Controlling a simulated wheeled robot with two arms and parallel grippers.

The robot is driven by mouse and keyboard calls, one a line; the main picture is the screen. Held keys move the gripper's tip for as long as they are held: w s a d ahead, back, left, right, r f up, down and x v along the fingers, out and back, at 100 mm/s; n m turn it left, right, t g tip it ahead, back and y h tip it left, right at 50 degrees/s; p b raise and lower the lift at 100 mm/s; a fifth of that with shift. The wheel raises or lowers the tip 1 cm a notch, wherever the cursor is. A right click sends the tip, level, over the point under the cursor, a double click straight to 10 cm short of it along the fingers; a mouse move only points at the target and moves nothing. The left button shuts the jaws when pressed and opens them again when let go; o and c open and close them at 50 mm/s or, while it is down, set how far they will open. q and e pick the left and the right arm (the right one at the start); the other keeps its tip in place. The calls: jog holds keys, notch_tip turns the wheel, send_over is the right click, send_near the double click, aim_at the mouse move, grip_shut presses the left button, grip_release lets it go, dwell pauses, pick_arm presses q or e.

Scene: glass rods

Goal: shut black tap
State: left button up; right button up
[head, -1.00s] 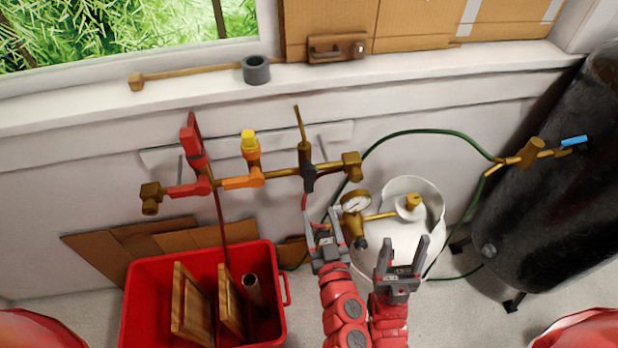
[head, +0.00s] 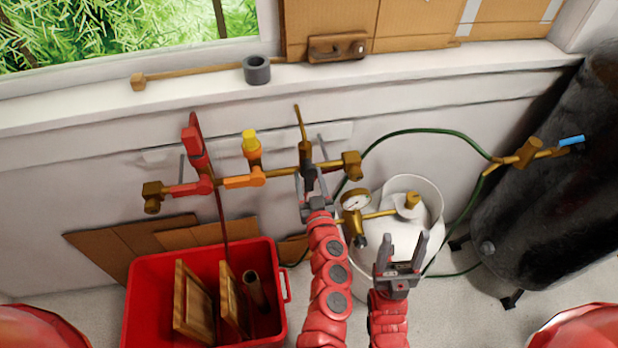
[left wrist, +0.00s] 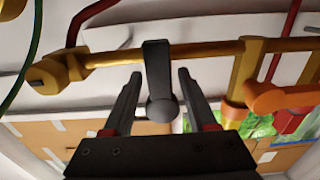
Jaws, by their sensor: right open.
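The black tap (head: 308,176) sits on a brass pipe on the wall, right of the red tap (head: 194,150) and the yellow-and-orange tap (head: 250,145). A brass part with a thin rod (head: 300,122) rises above it. In the left wrist view, the black tap (left wrist: 158,70) has a round end facing me. My left gripper (head: 314,190) is open, its fingers (left wrist: 158,75) on either side of the tap. Gaps show between both fingers and the tap. My right gripper (head: 402,250) is open and empty, in front of the white cylinder.
A pressure gauge (head: 356,202) and the white cylinder (head: 425,250) stand right of my left arm. A green hose (head: 420,131) arches to the dark tank (head: 560,210). A red crate (head: 150,310) with wooden pieces stands lower left.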

pick_arm(q)
grip_shut()
dwell(1.2)
